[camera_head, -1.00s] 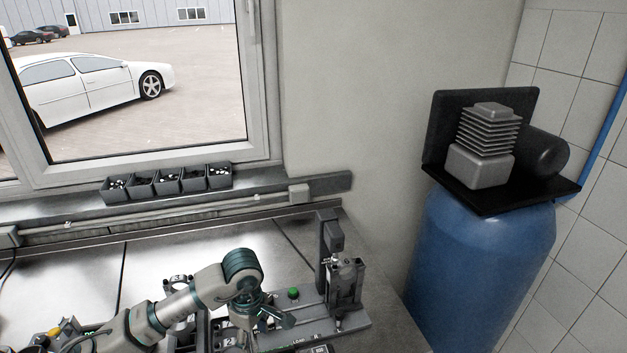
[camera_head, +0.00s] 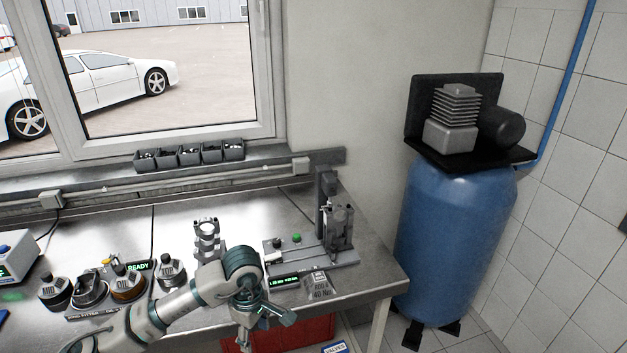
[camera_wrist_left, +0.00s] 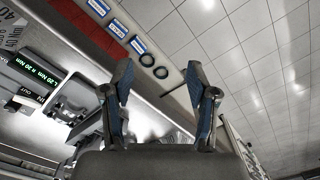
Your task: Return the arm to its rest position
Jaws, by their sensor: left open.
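My left arm comes in from the lower left of the head view, and its left gripper (camera_head: 265,318) hangs near the bench's front edge, in front of the press fixture. In the left wrist view the two fingers of this gripper (camera_wrist_left: 160,85) stand apart with nothing between them. It is clear of the fixture. The press fixture (camera_head: 338,228), with a green button and a lit readout, stands on the right end of the steel bench (camera_head: 190,218). My right gripper is in neither view.
Several labelled holders, such as the oil ring one (camera_head: 128,282), stand at bench left. A metal part (camera_head: 207,240) stands behind my arm. A red cabinet (camera_head: 290,338) is under the bench. Small bins (camera_head: 190,155) line the sill. A blue tank (camera_head: 455,240) stands right of the bench.

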